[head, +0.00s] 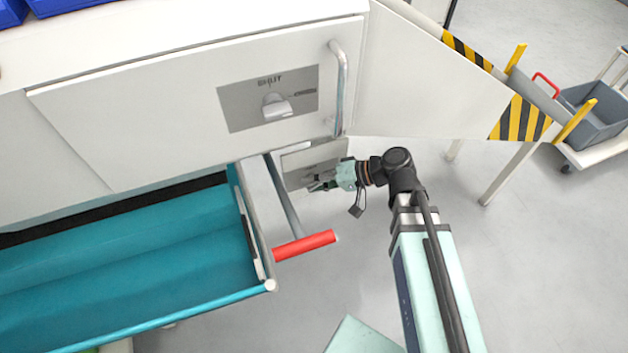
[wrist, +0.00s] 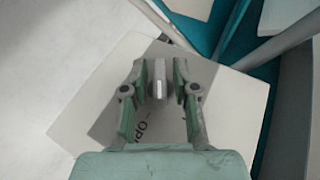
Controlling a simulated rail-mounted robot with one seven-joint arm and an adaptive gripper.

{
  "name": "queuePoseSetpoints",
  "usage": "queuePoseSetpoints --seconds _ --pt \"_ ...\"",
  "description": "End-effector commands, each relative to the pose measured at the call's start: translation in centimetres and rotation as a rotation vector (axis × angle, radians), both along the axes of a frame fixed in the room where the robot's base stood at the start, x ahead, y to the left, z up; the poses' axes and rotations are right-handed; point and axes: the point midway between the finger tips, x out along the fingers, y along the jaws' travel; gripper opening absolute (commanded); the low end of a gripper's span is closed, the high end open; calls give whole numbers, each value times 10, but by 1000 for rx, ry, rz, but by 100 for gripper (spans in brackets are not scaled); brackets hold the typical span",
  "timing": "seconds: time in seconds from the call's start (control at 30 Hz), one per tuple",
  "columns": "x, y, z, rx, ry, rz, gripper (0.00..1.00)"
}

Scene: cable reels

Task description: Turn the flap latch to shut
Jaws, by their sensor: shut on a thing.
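My gripper (head: 318,182) is at a grey latch plate (head: 318,158) on a light panel below the cabinet's upper front. In the wrist view, the gripper (wrist: 160,78) has its two green fingers on either side of a small pale latch handle (wrist: 159,88) and is shut on it. The dark grey plate (wrist: 108,122) behind carries lettering that starts "OP"; the rest is hidden by my gripper. In the head view the handle itself is mostly hidden by the fingers.
Another grey plate (head: 240,107) marked SHUT has a pale knob (head: 277,106) on the cabinet front, beside a vertical bar handle (head: 339,85). A teal tray (head: 130,262) and a red-gripped lever (head: 304,245) stand out close by. Open floor (head: 550,250) lies to the right.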

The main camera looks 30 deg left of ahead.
Motion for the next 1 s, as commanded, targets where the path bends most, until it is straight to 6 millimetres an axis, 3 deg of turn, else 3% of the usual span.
queuePoseSetpoints --seconds 1.0 --pt "-1 2 3 -548 -734 1 0"
